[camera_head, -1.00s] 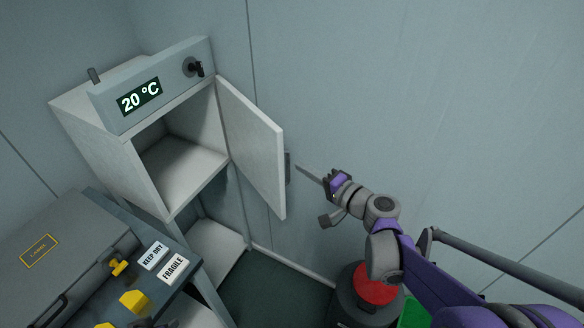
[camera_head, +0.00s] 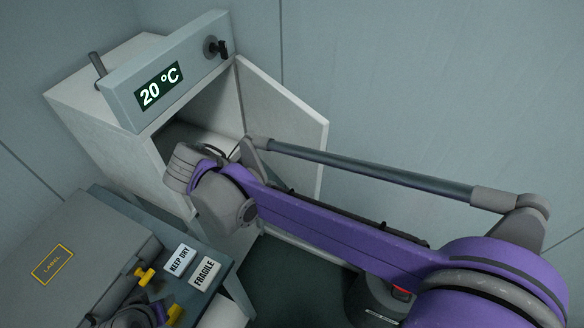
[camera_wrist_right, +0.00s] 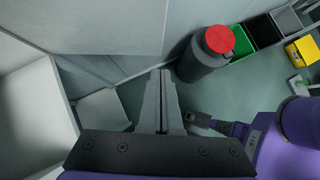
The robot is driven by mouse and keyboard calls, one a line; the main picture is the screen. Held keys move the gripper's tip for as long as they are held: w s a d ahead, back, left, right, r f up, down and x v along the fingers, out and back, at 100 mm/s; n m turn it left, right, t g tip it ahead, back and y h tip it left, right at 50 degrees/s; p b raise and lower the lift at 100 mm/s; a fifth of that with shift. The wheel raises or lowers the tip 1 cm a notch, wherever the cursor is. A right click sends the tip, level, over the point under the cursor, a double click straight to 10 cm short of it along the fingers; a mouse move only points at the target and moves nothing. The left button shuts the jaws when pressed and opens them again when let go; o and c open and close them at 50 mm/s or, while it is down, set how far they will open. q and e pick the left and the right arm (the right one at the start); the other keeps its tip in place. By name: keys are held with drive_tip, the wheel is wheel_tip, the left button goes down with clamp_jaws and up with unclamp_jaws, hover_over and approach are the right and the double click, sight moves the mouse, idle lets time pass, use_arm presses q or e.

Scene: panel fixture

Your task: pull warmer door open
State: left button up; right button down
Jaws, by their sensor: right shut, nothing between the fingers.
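The warmer (camera_head: 110,145) is a pale cabinet with a "20 °C" display on its tilted top panel. Its door (camera_head: 290,110) stands wide open, swung out to the right, with its inner face showing. My right arm crosses in front of the opening and the lower door. In the head view its gripper is hidden behind the arm. In the right wrist view my right gripper (camera_wrist_right: 161,75) is shut and empty, beside the pale door panel (camera_wrist_right: 95,22). Contact with the door cannot be told. Part of my left arm shows at the head view's bottom edge; its jaws cannot be made out.
A grey case (camera_head: 75,260) with yellow latches lies on a bench at lower left, beside "KEEP DRY" and "FRAGILE" labels. A dark canister with a red top (camera_wrist_right: 220,40) stands on the floor beyond my right gripper.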

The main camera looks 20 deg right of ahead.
drive_tip(key=r, duration=0.1)
drive_tip(key=h, duration=0.1)
approach(313, 176)
wheel_tip(313, 176, down, 4)
drive_tip(key=d+p, duration=0.1)
drive_tip(key=d, duration=0.2)
drive_tip(key=shift+w+d+n, duration=0.1)
drive_tip(key=shift+w+n, duration=0.05)
drive_tip(key=shift+n, duration=0.15)
drive_tip(key=shift+w+d, duration=0.2)
drive_tip(key=shift+d, duration=0.2)
use_arm(q)
drive_tip(key=shift+w+r, duration=0.35)
drive_tip(key=shift+r, duration=0.4)
use_arm(e)
drive_tip(key=shift+s, duration=0.1)
